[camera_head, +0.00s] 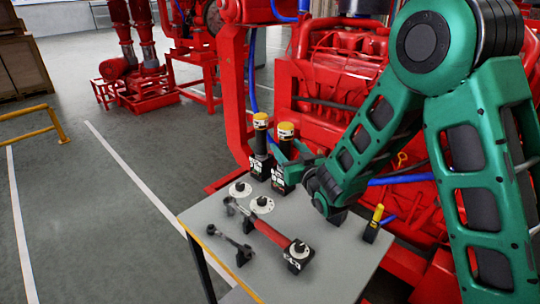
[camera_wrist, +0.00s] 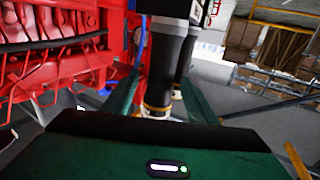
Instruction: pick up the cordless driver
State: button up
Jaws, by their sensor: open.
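Two cordless drivers with dark bodies and yellow tops stand upright at the far edge of the grey table (camera_head: 335,268). The right driver (camera_head: 285,132) is nearest my gripper (camera_head: 292,158), and the left driver (camera_head: 260,122) stands just beyond it. My gripper reaches in from the right, level with the right driver's body. In the wrist view, my open green fingers (camera_wrist: 162,80) lie on either side of a dark driver body (camera_wrist: 168,65) with a yellow band. The other driver (camera_wrist: 186,58) shows partly behind it. Whether a finger touches the driver is unclear.
A red-handled wrench (camera_head: 270,234), a smaller dark tool (camera_head: 229,244), white round discs (camera_head: 240,189) and a yellow-handled tool (camera_head: 377,216) are on the table. The red engine (camera_head: 345,65) stands close behind the table. Open floor (camera_head: 110,235) lies to the left.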

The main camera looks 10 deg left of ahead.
jog(key=shift+w+a, duration=0.2)
jog(key=shift+w, duration=0.45)
jog(key=shift+w+d, duration=0.1)
jog(key=shift+w, duration=0.2)
jog(key=shift+r, duration=0.1)
grip_shut()
jog(key=shift+a, duration=0.2)
jog(key=shift+s+r, duration=0.1)
notch_tip(320, 180, up, 18)
jog(key=shift+a, duration=0.1)
